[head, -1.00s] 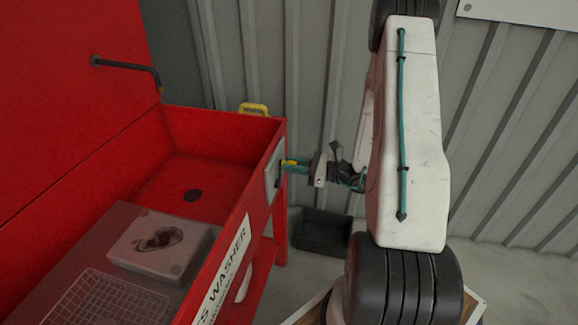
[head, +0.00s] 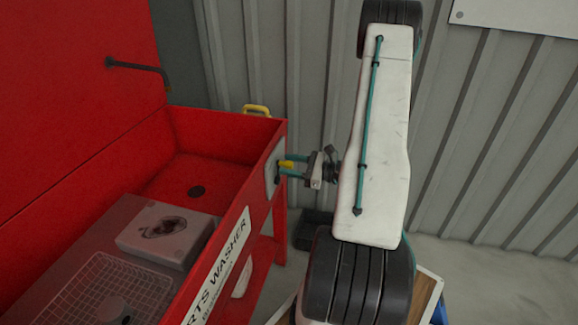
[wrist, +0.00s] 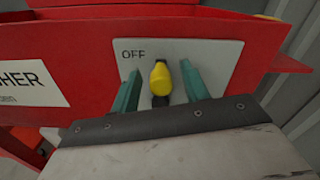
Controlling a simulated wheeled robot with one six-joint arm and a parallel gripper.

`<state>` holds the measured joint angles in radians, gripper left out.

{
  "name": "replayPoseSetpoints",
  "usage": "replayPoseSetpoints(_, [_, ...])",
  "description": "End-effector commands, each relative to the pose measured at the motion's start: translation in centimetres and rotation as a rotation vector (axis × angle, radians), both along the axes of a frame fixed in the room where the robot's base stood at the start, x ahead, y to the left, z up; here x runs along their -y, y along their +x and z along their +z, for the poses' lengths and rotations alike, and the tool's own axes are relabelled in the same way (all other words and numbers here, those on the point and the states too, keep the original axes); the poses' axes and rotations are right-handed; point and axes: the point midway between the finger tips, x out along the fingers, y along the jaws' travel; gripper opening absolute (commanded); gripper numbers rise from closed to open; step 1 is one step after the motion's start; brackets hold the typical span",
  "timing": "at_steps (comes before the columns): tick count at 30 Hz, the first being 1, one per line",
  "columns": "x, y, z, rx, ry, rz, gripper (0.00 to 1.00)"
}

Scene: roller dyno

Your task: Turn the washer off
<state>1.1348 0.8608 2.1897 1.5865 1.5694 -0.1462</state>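The red parts washer (head: 222,136) stands at the left in the head view, with a pale switch plate (head: 270,172) on its end. In the wrist view the plate (wrist: 215,60) reads "OFF" at its upper left. A yellow knob (wrist: 160,76) with a dark part below it is on the plate, and it shows small in the head view (head: 286,164). My gripper (wrist: 160,70) is open, with one teal finger on each side of the knob and visible gaps between. In the head view my gripper (head: 281,168) reaches the plate from the right.
The washer's lid is raised, with a black spout (head: 140,66) on it. A yellow handle (head: 256,110) is on the back rim. A grey block (head: 165,232) and a wire basket (head: 110,290) are in the tub. A dark bin (head: 312,230) sits on the floor by the corrugated wall.

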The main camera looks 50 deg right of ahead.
Motion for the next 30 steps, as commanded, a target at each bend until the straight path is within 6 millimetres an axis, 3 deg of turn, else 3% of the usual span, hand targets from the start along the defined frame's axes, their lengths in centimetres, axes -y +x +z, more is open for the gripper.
replayPoseSetpoints(10, [0.1, -0.4, 0.0, 0.000, 0.000, 0.001, 0.45])
replayPoseSetpoints(21, [2.6, -5.8, 0.0, 0.001, -0.001, -0.001, 0.45])
replayPoseSetpoints(30, [3.1, -7.1, 0.0, 0.000, 0.000, 0.002, 0.45])
